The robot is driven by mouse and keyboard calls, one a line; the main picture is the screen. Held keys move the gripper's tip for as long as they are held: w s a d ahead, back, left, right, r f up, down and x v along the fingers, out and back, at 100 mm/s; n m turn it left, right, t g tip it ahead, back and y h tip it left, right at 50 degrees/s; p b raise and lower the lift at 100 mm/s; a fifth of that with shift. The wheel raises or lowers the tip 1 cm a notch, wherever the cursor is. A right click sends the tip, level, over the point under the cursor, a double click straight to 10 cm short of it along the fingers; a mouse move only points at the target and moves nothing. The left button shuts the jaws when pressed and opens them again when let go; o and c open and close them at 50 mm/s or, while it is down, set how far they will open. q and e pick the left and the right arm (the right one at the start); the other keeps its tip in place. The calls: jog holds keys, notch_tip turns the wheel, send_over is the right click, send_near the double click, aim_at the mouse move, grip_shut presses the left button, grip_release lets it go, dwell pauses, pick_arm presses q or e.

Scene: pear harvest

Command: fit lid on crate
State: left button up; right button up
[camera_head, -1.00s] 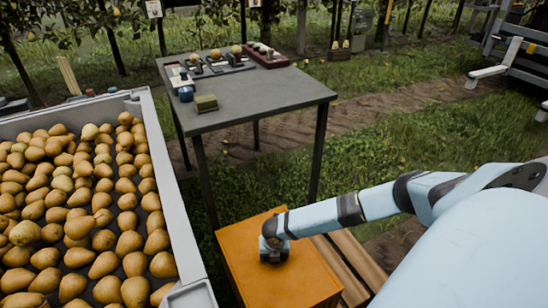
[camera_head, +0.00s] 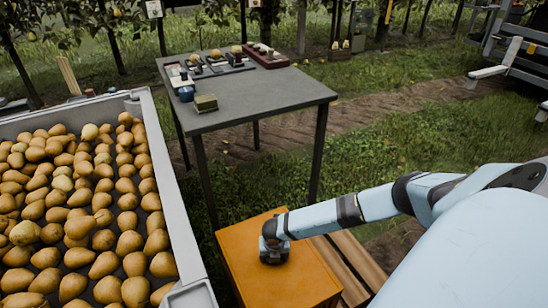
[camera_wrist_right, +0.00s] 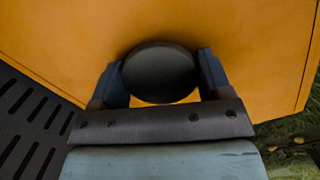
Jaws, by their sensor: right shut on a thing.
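The orange lid (camera_head: 253,274) lies flat and low in the lower middle of the head view, and it fills most of the right wrist view (camera_wrist_right: 60,45). A dark round knob (camera_wrist_right: 160,72) stands up from the lid. My right gripper (camera_head: 272,250) is over the lid's middle, with its two fingers on either side of the knob in the wrist view (camera_wrist_right: 160,80), shut on it. The crate under the lid is hidden, so I cannot tell how the lid sits on it. My left gripper is not in view.
A large grey bin (camera_head: 178,240) full of pears (camera_head: 85,210) stands at the left, close to the lid. A grey table (camera_head: 255,97) with small items is behind. Wooden slats (camera_head: 350,262) lie right of the lid. Grass (camera_head: 365,150) is open beyond.

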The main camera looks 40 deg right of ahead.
jog(key=shift+p, duration=0.3)
dwell(0.6)
jog(key=shift+f+b, duration=0.4)
jog(key=shift+f, duration=0.2)
dwell(0.3)
jog(key=o, duration=0.8)
